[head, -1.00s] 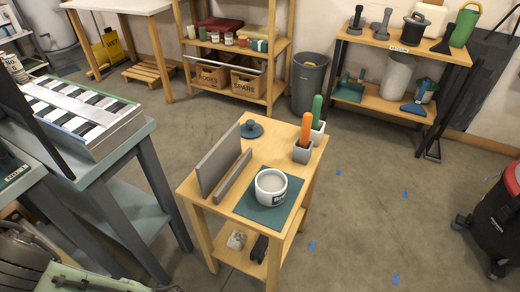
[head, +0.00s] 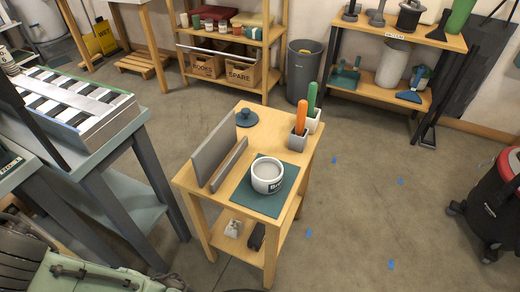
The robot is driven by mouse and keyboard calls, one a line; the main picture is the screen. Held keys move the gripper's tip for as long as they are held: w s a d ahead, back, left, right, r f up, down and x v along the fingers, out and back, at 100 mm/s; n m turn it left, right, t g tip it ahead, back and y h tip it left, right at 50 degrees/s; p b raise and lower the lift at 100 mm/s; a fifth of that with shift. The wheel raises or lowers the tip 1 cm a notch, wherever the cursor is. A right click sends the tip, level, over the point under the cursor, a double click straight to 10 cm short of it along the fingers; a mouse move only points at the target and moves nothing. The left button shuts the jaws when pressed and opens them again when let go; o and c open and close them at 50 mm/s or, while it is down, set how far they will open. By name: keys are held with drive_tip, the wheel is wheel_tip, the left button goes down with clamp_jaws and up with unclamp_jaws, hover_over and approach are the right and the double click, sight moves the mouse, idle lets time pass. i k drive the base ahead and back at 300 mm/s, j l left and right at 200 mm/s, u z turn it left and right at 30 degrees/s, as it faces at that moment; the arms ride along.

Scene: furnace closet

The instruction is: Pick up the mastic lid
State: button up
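A round blue lid with a knob (head: 249,118) lies on the far left part of the small wooden table's top (head: 262,138); I take it to be the mastic lid. A white pot (head: 267,177) with a dark, partly readable label stands open on a dark green mat (head: 243,198) at the near side of the table. Pale material shows inside the pot. The lid is apart from the pot, behind the upright grey panel (head: 213,150). My gripper is not recognisable in this view.
A low grey strip (head: 230,165) lies beside the panel. Orange-handled and green-handled tools stand in holders (head: 298,138) at the table's right edge. A grey-blue workbench (head: 112,152) stands left. Open floor with blue marks lies right, before a red-topped black bin (head: 490,215).

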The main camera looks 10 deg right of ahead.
sight(246, 119)
drive_tip(key=k+l+u, duration=0.15)
drive_tip(key=l, duration=0.3)
drive_tip(key=l+u, duration=0.15)
drive_tip(key=l, duration=0.3)
drive_tip(key=l+u, duration=0.45)
drive_tip(key=l, duration=0.75)
drive_tip(key=i+l+u, duration=0.1)
drive_tip(key=l, duration=0.25)
drive_tip(key=i+l+u, duration=0.15)
drive_tip(key=l, duration=0.15)
drive_tip(key=l+u, duration=0.1)
drive_tip(key=l, duration=0.25)
drive_tip(key=i+l, duration=0.3)
drive_tip(key=i, duration=0.2)
drive_tip(key=i+l, duration=0.3)
drive_tip(key=i, duration=0.2)
